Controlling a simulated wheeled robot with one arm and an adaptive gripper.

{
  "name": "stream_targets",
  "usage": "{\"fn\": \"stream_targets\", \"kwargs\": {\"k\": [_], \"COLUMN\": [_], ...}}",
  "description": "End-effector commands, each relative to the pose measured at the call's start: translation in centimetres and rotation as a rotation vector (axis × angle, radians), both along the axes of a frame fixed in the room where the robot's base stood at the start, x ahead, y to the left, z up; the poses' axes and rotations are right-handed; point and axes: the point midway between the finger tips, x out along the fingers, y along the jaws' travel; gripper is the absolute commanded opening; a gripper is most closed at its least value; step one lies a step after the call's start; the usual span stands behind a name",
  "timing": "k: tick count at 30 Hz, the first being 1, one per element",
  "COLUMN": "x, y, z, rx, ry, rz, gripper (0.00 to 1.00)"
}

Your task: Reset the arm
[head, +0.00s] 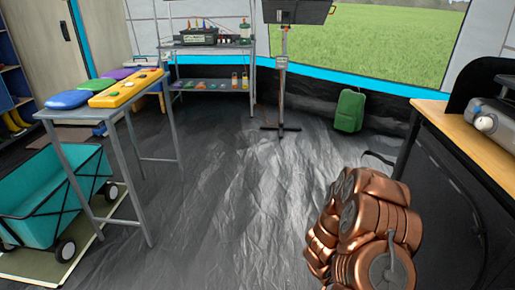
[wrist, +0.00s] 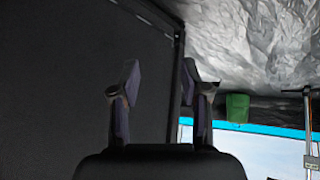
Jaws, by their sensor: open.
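My gripper (wrist: 163,82) shows in the wrist view with its two fingers apart and nothing between them. Behind the fingers is the dark panel (wrist: 70,70) of a cabinet or counter front, close by on the left. In the head view my copper-coloured arm is folded at the lower right, beside the counter. My gripper cannot be seen in the head view.
A wooden-topped counter (head: 470,133) with a stove (head: 495,122) stands at the right. A narrow table (head: 110,108) and a teal wagon (head: 55,195) stand left. The middle floor (head: 225,190) is clear.

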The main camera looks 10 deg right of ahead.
Motion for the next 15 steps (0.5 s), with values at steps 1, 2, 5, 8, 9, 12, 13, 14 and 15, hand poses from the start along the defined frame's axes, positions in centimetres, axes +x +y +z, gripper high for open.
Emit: {"fn": "stream_targets", "kwargs": {"k": [1, 2, 5, 8, 9, 12, 13, 14, 15], "x": [1.1, 1.7, 3.3, 4.7, 5.1, 6.1, 6.2, 6.3, 6.5], "y": [1.2, 1.9, 4.4, 6.9, 7.8, 10.3, 11.0, 11.8, 12.7], "z": [2.3, 3.1, 5.9, 9.0, 10.3, 13.5, 14.5, 15.4, 16.8], "rx": [0.040, 0.062, 0.138, 0.210, 0.236, 0.300, 0.319, 0.338, 0.360], "ry": [-0.021, -0.031, -0.057, -0.080, -0.086, -0.101, -0.102, -0.102, -0.106], "rz": [0.024, 0.039, 0.088, 0.141, 0.163, 0.222, 0.239, 0.257, 0.280], "gripper": [0.46, 0.46, 0.46, 0.46, 0.46, 0.46, 0.46, 0.46, 0.46]}}
